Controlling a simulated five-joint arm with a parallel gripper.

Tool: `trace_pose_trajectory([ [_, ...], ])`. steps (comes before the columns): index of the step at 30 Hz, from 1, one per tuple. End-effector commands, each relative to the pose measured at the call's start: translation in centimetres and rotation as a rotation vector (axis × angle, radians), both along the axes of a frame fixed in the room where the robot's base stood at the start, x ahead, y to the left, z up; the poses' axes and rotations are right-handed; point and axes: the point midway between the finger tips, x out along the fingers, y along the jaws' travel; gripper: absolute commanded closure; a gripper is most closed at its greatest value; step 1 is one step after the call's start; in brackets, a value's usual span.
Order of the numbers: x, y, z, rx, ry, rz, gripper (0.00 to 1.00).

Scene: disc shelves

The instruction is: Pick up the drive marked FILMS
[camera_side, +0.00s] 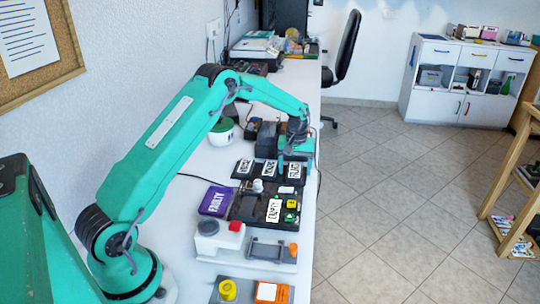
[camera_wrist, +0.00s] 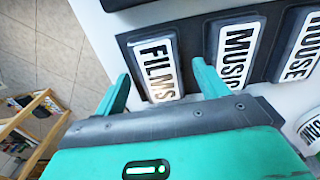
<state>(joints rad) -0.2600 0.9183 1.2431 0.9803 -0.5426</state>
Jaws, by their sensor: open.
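The drive marked FILMS (camera_wrist: 157,68) is a dark block with a white label, seated in a dark holder beside the drives marked MUSIC (camera_wrist: 236,50) and HOUSE (camera_wrist: 299,48). In the side view FILMS (camera_side: 293,171) is the rightmost of the three, near the table's right edge. My gripper (camera_wrist: 163,84) is open and empty. In the wrist view its two fingers lie to either side of FILMS, the right one between FILMS and MUSIC. The lower end of FILMS is hidden behind my gripper's body. I cannot tell how far the fingertips are above the holder.
Nearer the camera are a purple FAULTY box (camera_side: 215,201) and a black tray with an EMPTY label (camera_side: 273,210). A white device with a red button (camera_side: 237,226) stands closer still. A dark box stands behind the drives. The floor drops away to the right.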

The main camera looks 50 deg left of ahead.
Motion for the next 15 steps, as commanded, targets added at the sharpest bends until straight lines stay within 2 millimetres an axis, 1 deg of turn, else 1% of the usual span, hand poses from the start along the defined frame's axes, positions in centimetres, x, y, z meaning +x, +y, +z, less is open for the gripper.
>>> trace_pose_trajectory([
  [11,0.01,0.01,0.04,0.0,0.0,0.0,0.27],
  [14,0.01,0.01,0.04,0.0,0.0,0.0,0.45],
  [15,0.01,0.01,0.04,0.0,0.0,0.0,0.53],
])
